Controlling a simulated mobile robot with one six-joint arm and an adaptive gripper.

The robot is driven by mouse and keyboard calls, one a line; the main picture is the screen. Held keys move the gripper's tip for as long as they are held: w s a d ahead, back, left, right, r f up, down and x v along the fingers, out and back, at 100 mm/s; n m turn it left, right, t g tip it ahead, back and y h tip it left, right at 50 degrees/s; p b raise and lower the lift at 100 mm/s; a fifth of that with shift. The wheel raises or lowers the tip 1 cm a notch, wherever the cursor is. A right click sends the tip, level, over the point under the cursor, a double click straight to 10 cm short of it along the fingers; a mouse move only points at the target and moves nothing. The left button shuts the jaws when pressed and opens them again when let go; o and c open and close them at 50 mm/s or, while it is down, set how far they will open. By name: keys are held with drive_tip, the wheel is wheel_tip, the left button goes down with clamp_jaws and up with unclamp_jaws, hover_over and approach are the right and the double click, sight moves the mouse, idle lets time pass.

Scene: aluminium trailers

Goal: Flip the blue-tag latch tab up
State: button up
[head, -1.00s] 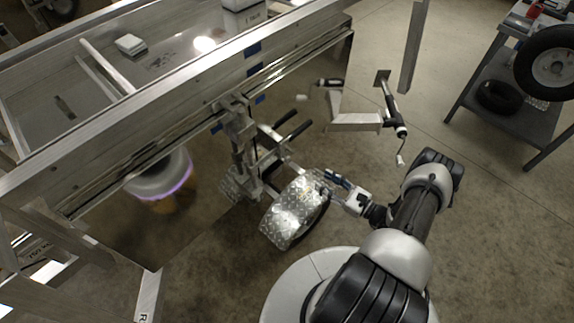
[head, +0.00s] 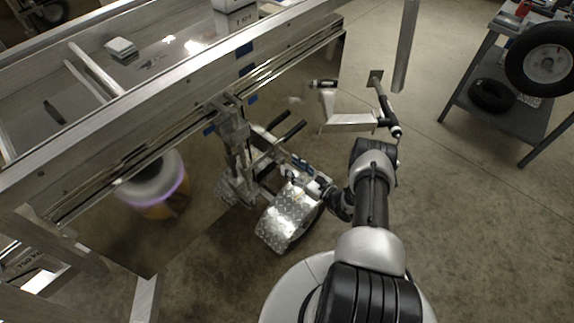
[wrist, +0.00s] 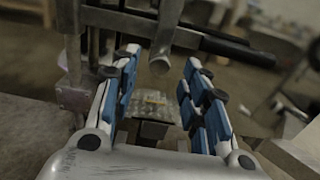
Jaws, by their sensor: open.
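My gripper (head: 300,165) is over the tread-plate fender, beside the metal bracket assembly (head: 235,140) on the trailer's side. In the wrist view my gripper (wrist: 160,62) is open, its blue-padded fingers apart. A round metal bar end (wrist: 159,66) shows between the fingertips in that view, with no clear contact. I cannot make out which part is the latch tab.
The tread-plate fender (head: 289,218) lies just below my gripper. A pale angled bracket with a black-gripped tool (head: 350,122) stands behind. A grey cart (head: 505,110) with tires is at the right. Open floor lies between.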

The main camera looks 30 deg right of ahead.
drive_tip(key=shift+x, duration=1.45)
clamp_jaws()
